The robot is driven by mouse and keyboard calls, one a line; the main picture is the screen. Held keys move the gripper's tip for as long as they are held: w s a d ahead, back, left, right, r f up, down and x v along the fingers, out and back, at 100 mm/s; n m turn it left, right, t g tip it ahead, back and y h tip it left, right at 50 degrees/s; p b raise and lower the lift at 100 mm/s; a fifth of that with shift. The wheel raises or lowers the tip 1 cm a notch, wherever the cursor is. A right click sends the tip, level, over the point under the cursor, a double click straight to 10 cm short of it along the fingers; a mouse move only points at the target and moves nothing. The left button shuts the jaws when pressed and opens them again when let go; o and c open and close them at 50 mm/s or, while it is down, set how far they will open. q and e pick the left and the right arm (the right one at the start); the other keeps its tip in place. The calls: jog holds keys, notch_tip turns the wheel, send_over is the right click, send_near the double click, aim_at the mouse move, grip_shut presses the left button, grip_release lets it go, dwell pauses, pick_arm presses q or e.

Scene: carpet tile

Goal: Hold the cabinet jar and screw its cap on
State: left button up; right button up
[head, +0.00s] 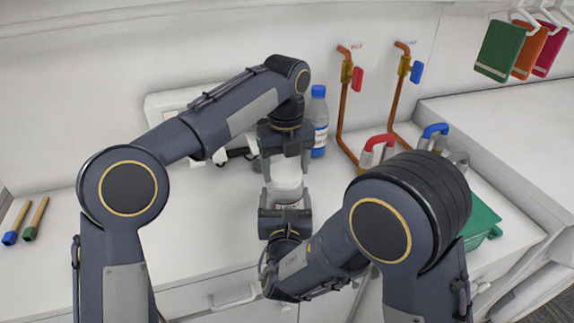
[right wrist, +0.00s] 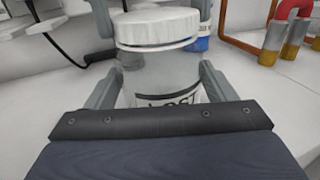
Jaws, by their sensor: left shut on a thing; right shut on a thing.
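The clear jar (right wrist: 160,75) with a dark-lettered label stands upright between the fingers of my right gripper (right wrist: 160,82), which is shut on its lower body. In the head view the jar (head: 287,190) is partly hidden by that gripper (head: 285,205). A white cap (right wrist: 158,28) sits level over the jar's mouth in the right wrist view. My left gripper (head: 285,168) comes down from above and is shut on the cap, a finger on each side. I cannot tell whether the threads are engaged.
A blue-capped bottle (head: 318,122) stands close behind the jar. Copper pipes with red and blue valves (head: 357,78) rise at the back wall. A green box (head: 482,218) is at the right, partly behind my right arm. Two brushes (head: 25,220) lie far left.

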pick_arm(q)
jog(key=shift+m, duration=1)
jog(key=o, duration=1.1)
jog(key=shift+c, duration=0.2)
jog(key=shift+r, duration=3.8)
pick_arm(e)
jog(key=o, duration=1.9)
pick_arm(q)
jog(key=shift+f+b, duration=0.85)
pick_arm(e)
jog(key=s, duration=0.6)
jog(key=shift+s, duration=0.9)
